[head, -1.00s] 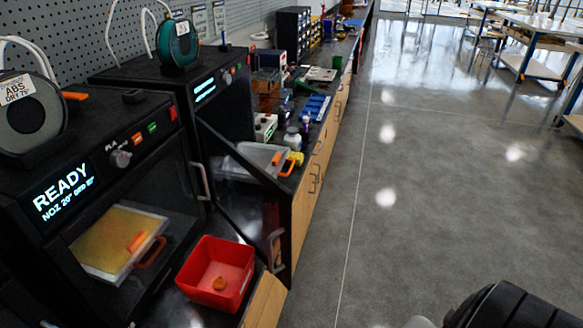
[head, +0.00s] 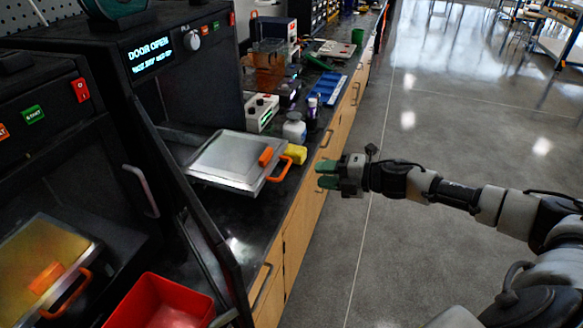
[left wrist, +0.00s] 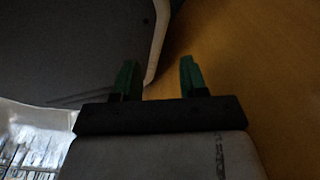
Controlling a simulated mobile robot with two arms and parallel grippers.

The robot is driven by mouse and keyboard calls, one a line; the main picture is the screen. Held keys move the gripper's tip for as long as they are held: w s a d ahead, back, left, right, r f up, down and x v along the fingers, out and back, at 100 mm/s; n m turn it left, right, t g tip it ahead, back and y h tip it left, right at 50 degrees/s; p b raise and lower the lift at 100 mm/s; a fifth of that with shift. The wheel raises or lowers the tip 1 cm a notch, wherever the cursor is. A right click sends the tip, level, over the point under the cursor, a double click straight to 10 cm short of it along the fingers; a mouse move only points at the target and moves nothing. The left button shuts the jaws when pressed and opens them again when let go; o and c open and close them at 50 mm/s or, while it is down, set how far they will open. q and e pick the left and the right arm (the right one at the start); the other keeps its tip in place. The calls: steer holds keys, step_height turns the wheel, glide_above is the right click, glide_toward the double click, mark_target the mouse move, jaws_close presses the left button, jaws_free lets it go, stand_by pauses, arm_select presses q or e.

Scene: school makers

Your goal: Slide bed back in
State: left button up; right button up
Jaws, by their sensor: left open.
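A flat grey bed (head: 232,160) with an orange handle (head: 280,170) juts out at the front of the black printer (head: 185,95) whose display reads DOOR OPEN. An orange piece (head: 265,156) lies on the bed near the handle. The printer's dark door (head: 190,185) stands open on the near side of the bed. My right gripper (head: 322,175) is in front of the counter, right of the handle and apart from it, with its green fingers parted and empty. My left gripper (left wrist: 157,80) shows only in the left wrist view, open and empty, near a dark surface and a wood-coloured one.
A yellow item (head: 295,153) and a white bottle (head: 294,128) stand close behind the handle. A red bin (head: 150,305) sits in front of the nearer printer, which holds another bed (head: 50,265).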

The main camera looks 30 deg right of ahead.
mark_target(284, 170)
steer(key=p+x, duration=0.2)
steer(key=x, duration=0.8)
steer(key=shift+w+a, duration=0.3)
jaws_close()
